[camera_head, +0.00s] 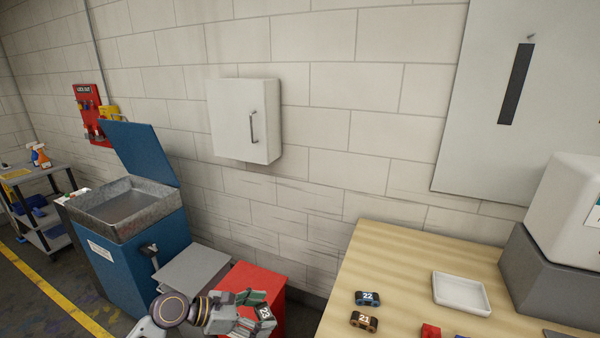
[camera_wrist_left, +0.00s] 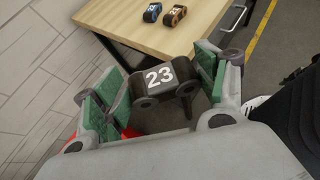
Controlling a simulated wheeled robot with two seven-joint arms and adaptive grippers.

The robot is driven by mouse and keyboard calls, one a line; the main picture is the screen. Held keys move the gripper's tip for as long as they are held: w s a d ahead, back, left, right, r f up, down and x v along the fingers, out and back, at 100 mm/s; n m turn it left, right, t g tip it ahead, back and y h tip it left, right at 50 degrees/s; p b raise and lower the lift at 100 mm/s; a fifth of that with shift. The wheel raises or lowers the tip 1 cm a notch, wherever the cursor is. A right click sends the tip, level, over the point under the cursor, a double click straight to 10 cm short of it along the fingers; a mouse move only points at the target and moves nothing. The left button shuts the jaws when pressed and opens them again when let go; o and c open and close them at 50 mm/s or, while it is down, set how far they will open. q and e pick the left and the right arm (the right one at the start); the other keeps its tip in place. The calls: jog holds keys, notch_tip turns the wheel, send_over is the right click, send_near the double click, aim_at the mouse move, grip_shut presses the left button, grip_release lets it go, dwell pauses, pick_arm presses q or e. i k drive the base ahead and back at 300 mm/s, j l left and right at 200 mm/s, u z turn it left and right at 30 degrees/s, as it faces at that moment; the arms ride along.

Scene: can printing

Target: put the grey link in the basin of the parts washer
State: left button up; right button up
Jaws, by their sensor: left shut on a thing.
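My left gripper (camera_head: 252,312) is at the bottom of the head view, shut on the dark grey link (camera_head: 265,314) marked 23. In the left wrist view the link (camera_wrist_left: 162,82) sits between the green-padded fingers. The parts washer (camera_head: 142,262) is a blue cabinet at the left, with its lid (camera_head: 142,152) raised. Its grey metal basin (camera_head: 128,207) is open at the top and looks empty. The gripper is to the right of the washer and nearer to me, apart from the basin. My right gripper is not in view.
A wooden table (camera_head: 395,255) at the right holds a blue link (camera_head: 368,298) marked 22, a brown link (camera_head: 364,320) marked 21 and a white tray (camera_head: 461,293). A red box (camera_head: 262,278) and a grey surface (camera_head: 195,270) lie between washer and table. A cart (camera_head: 45,205) stands far left.

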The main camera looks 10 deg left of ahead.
aim_at(121, 216)
jog(key=j, duration=0.5)
jog(key=i+j, duration=0.15)
jog(key=j, duration=0.35)
jog(key=j+u, duration=0.1)
jog(key=j, duration=0.4)
jog(key=i+j, duration=0.15)
jog(key=j, duration=0.3)
jog(key=i+j+u, duration=0.1)
jog(key=j, duration=0.4)
jog(key=i+j, duration=0.1)
jog(key=j, duration=0.4)
jog(key=i+j, duration=0.15)
jog(key=j, duration=0.2)
jog(key=i+j, duration=0.2)
jog(key=j, duration=0.2)
jog(key=i+j, duration=0.15)
jog(key=j, duration=0.2)
jog(key=i+j+u, duration=0.1)
jog(key=j, duration=0.3)
jog(key=i+j, duration=0.25)
jog(key=j, duration=0.1)
